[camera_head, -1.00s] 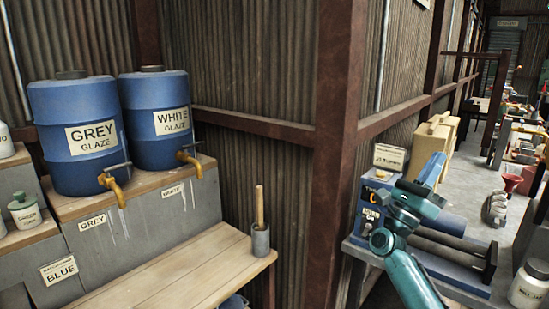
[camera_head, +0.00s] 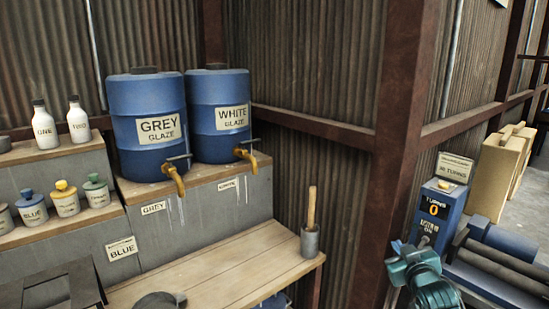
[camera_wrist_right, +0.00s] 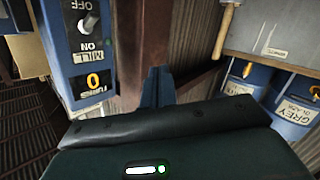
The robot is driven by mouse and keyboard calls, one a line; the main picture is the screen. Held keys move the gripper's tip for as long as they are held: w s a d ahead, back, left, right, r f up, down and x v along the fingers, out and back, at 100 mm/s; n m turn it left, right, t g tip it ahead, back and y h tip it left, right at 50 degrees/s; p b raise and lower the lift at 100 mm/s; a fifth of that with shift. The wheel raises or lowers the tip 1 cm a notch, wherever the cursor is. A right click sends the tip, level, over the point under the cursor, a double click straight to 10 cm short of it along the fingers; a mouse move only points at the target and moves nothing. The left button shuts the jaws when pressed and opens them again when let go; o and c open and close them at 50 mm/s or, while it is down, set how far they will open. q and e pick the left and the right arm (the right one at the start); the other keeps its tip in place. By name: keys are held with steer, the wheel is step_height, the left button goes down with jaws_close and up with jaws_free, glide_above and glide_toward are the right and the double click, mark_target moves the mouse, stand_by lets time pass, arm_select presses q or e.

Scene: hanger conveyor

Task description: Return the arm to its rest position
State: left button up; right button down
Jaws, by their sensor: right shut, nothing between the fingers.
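My right arm comes in at the lower right of the head view, teal, with its right gripper (camera_head: 400,247) shut and empty. The fingers are just left of the blue mill control box (camera_head: 424,228) and touch nothing that I can make out. In the right wrist view the shut fingers (camera_wrist_right: 157,84) point at the corrugated wall and rusty post. The control box (camera_wrist_right: 72,62) is on the left there, with an OFF/ON switch (camera_wrist_right: 88,24) and a turns counter (camera_wrist_right: 93,80) reading 0. My left gripper is not in view.
Grey and white glaze barrels (camera_head: 147,127) with brass taps stand on a raised block at the left. A wooden bench (camera_head: 200,268) carries a grey cup (camera_head: 310,242) with a stick. Dark rollers (camera_head: 500,264) lie right of my arm. A rusty post (camera_head: 397,130) stands behind.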

steer(key=s+a+f+g+y, duration=0.1)
steer(key=s+a+f, duration=0.4)
steer(key=s+f, duration=0.25)
steer(key=s+a+f+g+y, duration=0.1)
steer(key=s+a+f+g, duration=0.1)
steer(key=s+a+f, duration=0.45)
steer(key=s+a+f+g+y, duration=0.1)
steer(key=s+a+f, duration=0.1)
steer(key=s, duration=0.8)
steer(key=s+a+f+g+y, duration=0.1)
steer(key=s+a+f, duration=0.1)
steer(key=s, duration=0.9)
steer(key=shift+s+a+f+g, duration=0.15)
steer(key=shift+a+f+g, duration=0.15)
steer(key=shift+a, duration=0.6)
